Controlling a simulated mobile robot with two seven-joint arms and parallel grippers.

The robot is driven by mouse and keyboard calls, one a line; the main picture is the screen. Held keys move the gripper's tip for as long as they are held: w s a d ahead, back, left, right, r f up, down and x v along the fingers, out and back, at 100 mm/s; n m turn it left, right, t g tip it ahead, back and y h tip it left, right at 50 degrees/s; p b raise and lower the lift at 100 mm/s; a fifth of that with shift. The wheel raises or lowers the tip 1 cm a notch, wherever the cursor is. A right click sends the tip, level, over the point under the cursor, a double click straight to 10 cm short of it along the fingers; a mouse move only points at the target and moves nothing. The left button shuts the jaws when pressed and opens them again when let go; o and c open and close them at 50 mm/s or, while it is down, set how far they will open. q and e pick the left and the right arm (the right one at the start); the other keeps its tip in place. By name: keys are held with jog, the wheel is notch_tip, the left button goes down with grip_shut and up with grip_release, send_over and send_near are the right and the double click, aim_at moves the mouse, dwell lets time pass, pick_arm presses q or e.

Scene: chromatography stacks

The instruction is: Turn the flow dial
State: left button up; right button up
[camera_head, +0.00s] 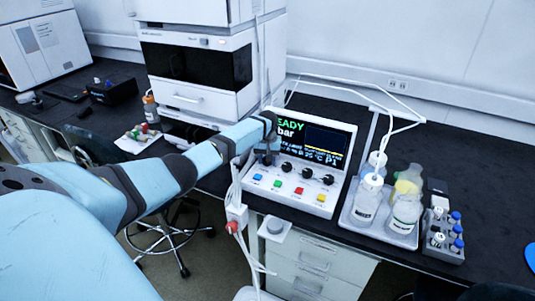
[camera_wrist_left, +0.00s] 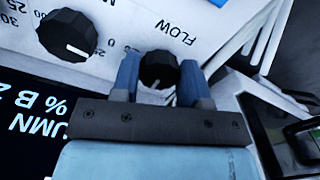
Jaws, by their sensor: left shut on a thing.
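The white control box (camera_head: 340,140) stands on the black bench with a dark display reading READY and bar. A row of black dials runs below the display, and the leftmost is mostly hidden by my left gripper (camera_head: 267,156). In the left wrist view the flow dial (camera_wrist_left: 159,68) is black with a white pointer mark, beside the printed word FLOW. The fingers of my left gripper (camera_wrist_left: 160,82) stand on both sides of the dial and are shut on it. A neighbouring dial (camera_wrist_left: 68,36) is free. My right gripper is not in view.
Coloured buttons (camera_head: 277,183) line the box's lower front. A white tray (camera_head: 350,215) of bottles with tubing stands to the right, next to a vial rack (camera_head: 440,243). A tall instrument stack (camera_head: 200,70) rises behind my left arm. A white cable hangs at the bench's front edge.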

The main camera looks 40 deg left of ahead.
pick_arm(q)
jog(key=m+p, duration=0.1)
jog(key=m, duration=0.2)
jog(key=shift+r, duration=0.1)
jog(key=m, duration=0.3)
jog(key=shift+a+p, duration=0.1)
jog(key=shift+p, duration=0.3)
jog(key=shift+m, duration=1.2)
jog(key=o, duration=0.9)
jog(key=shift+o, duration=0.2)
notch_tip(320, 180, up, 14)
jog(key=p, duration=0.1)
